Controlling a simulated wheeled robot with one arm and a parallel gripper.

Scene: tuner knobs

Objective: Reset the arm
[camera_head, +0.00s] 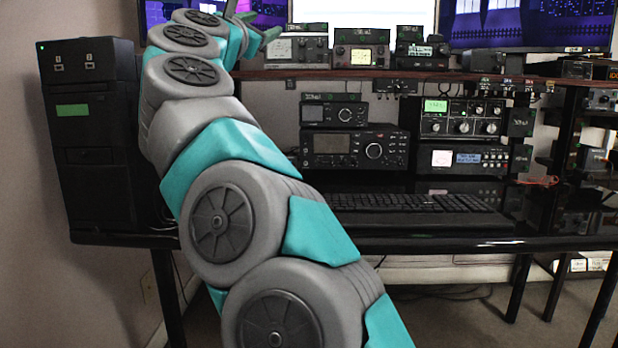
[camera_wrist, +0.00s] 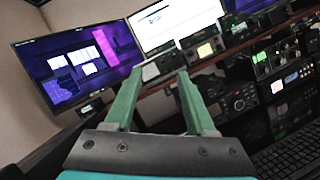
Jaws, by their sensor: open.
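My gripper (camera_head: 254,24) is at the top of the head view, at the end of my raised teal and grey arm, in front of the monitors. In the wrist view, its two green fingers (camera_wrist: 158,100) are apart with nothing between them. They point toward the monitors and the upper shelf. My arm rises from the bottom of the head view and hides part of the desk and the left side of the shelf.
A black tower (camera_head: 92,135) stands left, close to my arm. Radio units with knobs (camera_head: 355,149) (camera_head: 462,118) sit under the shelf (camera_head: 420,75). A keyboard (camera_head: 408,203) lies on the desk. A left monitor (camera_wrist: 72,62) and a white screen (camera_wrist: 170,24) stand behind. Space before the desk's right part is clear.

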